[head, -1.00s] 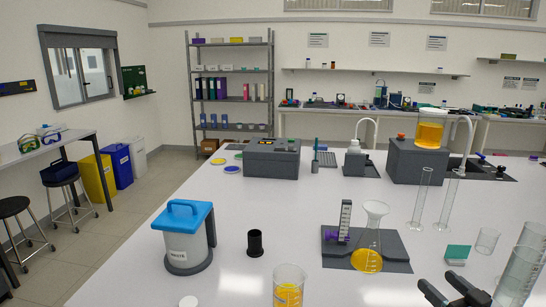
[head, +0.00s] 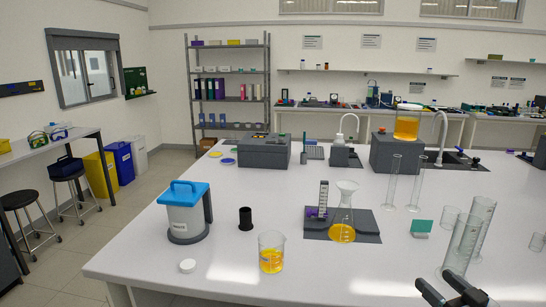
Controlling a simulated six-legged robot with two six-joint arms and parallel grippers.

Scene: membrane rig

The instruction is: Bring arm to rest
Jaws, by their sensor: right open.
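My right gripper (head: 446,291) shows at the bottom right of the head view. Its two dark fingers are apart, with nothing seen between them. It is at the front of the white bench (head: 330,277), just in front of the tall glass cylinders (head: 462,246). I cannot tell its height above the bench. My left gripper is not in view.
A beaker of orange liquid (head: 271,254) stands near the front edge. The bench front between beaker and gripper is clear.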

